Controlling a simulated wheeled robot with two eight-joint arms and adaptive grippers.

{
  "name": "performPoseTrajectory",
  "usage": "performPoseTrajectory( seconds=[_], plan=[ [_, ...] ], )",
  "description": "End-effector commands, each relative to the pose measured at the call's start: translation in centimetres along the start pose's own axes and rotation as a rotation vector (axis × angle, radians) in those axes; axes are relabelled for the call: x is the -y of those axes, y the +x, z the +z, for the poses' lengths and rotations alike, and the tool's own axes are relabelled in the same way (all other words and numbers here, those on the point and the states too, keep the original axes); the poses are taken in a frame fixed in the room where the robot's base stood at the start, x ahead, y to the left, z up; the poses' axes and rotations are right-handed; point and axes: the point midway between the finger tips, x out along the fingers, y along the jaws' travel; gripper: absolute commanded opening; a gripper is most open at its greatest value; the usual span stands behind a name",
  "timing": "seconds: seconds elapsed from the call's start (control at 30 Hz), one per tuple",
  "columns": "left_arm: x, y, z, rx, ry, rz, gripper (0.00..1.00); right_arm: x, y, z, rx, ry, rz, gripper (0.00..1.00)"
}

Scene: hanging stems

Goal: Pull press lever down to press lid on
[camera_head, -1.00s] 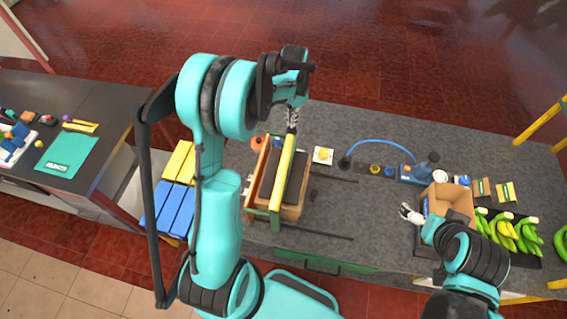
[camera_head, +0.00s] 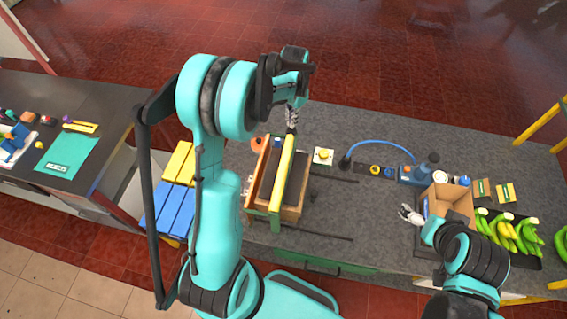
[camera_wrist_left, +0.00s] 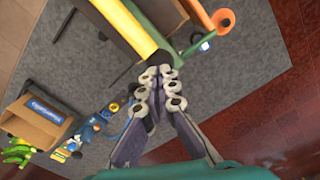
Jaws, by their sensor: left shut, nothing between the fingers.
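The yellow press lever (camera_head: 283,172) is a long bar over a wooden crate (camera_head: 293,213) on the grey workbench; a green frame (camera_head: 276,222) stands at its near end. My left gripper (camera_head: 292,128) is at the lever's far end, with its fingers together and empty. In the left wrist view the fingertips (camera_wrist_left: 159,72) are shut right at the end of the yellow lever (camera_wrist_left: 125,22); I cannot tell whether they touch it. A lid cannot be made out. My right gripper (camera_head: 407,213) is left of an open cardboard box (camera_head: 450,197); its finger opening is too small to judge.
A yellow button box (camera_head: 323,156) is right of the lever's far end. A blue hose (camera_head: 385,142) runs to a blue device (camera_head: 413,174). Green and yellow bananas (camera_head: 508,232) lie at right. A dark side table (camera_head: 75,105) stands at left. Bench space between crate and cardboard box is mostly clear.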

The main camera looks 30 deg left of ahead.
Motion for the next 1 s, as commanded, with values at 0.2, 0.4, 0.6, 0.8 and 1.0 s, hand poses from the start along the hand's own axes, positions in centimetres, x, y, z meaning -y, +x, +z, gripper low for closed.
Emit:
performPoseTrajectory(
  seconds=[0.2, 0.4, 0.6, 0.8, 1.0],
  plan=[
    [0.0, 0.0, 0.0, 0.000, 0.000, 0.000, 0.00, 0.0, 0.0, 0.0, 0.000, 0.000, 0.000, 0.97],
    [0.0, 0.3, 0.0, 0.000, 0.000, 0.000, 0.00, 0.0, 0.2, 0.1, 0.000, 0.000, 0.000, 0.97],
    [0.0, 0.9, 0.0, 0.000, 0.000, 0.000, 0.00, 0.0, 0.7, 0.5, 0.000, 0.000, 0.000, 0.97],
    [0.0, 1.5, 0.0, 0.000, 0.000, 0.000, 0.00, 0.0, 1.1, 0.8, 0.000, 0.000, 0.000, 0.97],
    [0.0, 2.1, 0.0, 0.000, 0.000, 0.000, 0.00, 0.0, 1.6, 1.1, 0.000, 0.000, 0.000, 0.97]
  ],
)
